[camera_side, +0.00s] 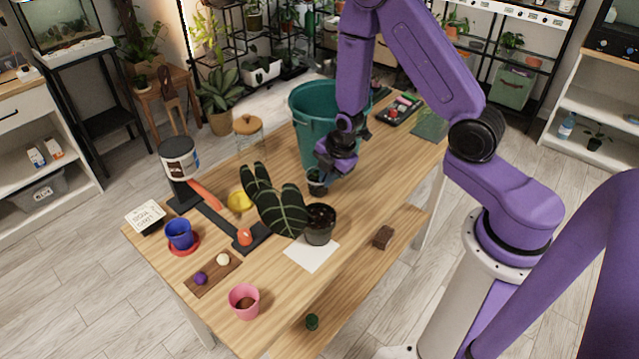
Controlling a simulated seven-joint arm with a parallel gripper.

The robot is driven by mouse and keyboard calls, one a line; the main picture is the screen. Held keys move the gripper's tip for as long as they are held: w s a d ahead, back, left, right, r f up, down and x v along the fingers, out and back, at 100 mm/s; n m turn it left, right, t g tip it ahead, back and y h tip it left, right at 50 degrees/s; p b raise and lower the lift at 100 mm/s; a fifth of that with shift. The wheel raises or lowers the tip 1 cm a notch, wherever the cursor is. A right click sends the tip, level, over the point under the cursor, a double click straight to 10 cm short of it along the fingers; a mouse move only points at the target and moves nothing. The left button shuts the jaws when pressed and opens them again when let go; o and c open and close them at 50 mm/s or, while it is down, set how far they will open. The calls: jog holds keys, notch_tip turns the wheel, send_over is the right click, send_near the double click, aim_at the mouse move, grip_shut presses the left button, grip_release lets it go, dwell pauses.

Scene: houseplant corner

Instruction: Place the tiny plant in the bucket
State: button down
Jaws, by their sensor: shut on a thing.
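The teal bucket (305,118) stands upright on the far part of the wooden table, its open top facing up. My gripper (322,172) is in front of the bucket's lower right side, low over the table and outside the bucket. It is shut on a small dark pot (316,184), which appears to be the tiny plant; its leaves are mostly hidden by the gripper. I cannot tell whether the pot touches the table. My wrist covers part of the bucket's right side.
A large dark-leaved plant (275,205) in a dark pot (320,228) stands close in front of my gripper. A glass jar (249,135) is left of the bucket. A tray (399,110) lies at the right. The table (375,190) right of my gripper is clear.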

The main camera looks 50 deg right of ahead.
jog(key=shift+r, duration=0.1)
jog(key=shift+a+r, duration=0.2)
jog(key=shift+r, duration=0.4)
notch_tip(320, 180, up, 6)
jog(key=shift+f, duration=0.15)
jog(key=a, duration=1.9)
notch_tip(320, 180, up, 28)
jog(key=w+d+m+g+h, duration=0.1)
jog(key=w+d+m, duration=0.3)
jog(key=d, duration=0.8)
jog(key=w+d+m+h, duration=0.1)
jog(key=d+m, duration=0.4)
jog(key=d, duration=0.6)
jog(key=w+d+m+g+h, duration=0.1)
jog(key=w+d+m, duration=0.3)
jog(key=d, duration=0.8)
notch_tip(320, 180, down, 24)
jog(key=s, duration=0.1)
jog(key=shift+a+r+m, duration=0.2)
jog(key=shift+a+m, duration=0.05)
jog(key=shift+m, duration=0.15)
